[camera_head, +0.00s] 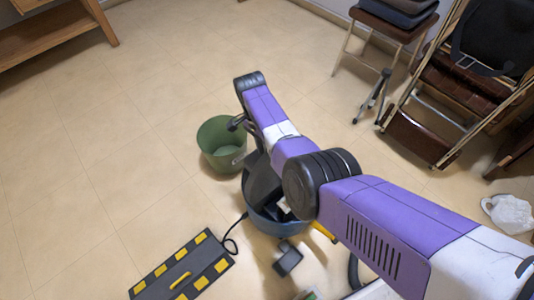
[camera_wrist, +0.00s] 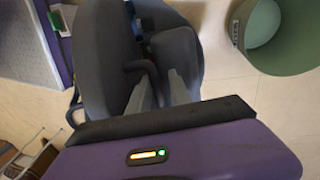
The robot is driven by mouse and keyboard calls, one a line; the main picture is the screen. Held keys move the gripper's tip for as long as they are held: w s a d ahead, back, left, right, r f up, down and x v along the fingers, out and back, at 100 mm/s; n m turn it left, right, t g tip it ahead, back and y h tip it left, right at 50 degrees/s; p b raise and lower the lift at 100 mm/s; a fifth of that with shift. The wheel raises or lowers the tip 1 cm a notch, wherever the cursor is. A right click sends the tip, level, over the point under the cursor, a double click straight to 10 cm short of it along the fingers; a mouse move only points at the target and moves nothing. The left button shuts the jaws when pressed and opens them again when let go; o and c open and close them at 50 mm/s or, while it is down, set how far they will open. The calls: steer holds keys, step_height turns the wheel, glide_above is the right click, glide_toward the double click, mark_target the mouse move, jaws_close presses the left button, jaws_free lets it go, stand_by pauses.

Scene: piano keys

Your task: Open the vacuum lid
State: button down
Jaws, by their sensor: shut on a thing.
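The vacuum has a blue tub (camera_head: 273,226) on the floor, partly hidden by my arm. Its dark lid (camera_head: 260,182) stands tilted above the tub in the head view, with some of the tub's inside showing. In the wrist view the dark grey lid (camera_wrist: 110,62) fills the middle, with a small blue patch beside it. My gripper (camera_wrist: 160,88) is at the lid, its two grey fingers shut on a dark part of it. The exact contact is hidden between the fingers. In the head view my arm hides most of the gripper.
A green bin (camera_head: 221,145) stands just left of the vacuum; it also shows in the wrist view (camera_wrist: 280,35). A black and yellow mat-like board (camera_head: 183,268) lies front left. A small dark block (camera_head: 287,259) lies near the tub. Chairs (camera_head: 390,25) stand back right.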

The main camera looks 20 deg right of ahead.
steer(key=shift+w+a+t, duration=0.3)
steer(key=shift+w+a, duration=0.1)
steer(key=shift+w, duration=0.4)
steer(key=c, duration=1.5)
jaws_free()
steer(key=shift+o, duration=0.2)
steer(key=shift+r, duration=0.1)
step_height(320, 180, up, 7)
steer(key=w+p, duration=0.1)
steer(key=p, duration=0.2)
steer(key=shift+a+r, duration=0.15)
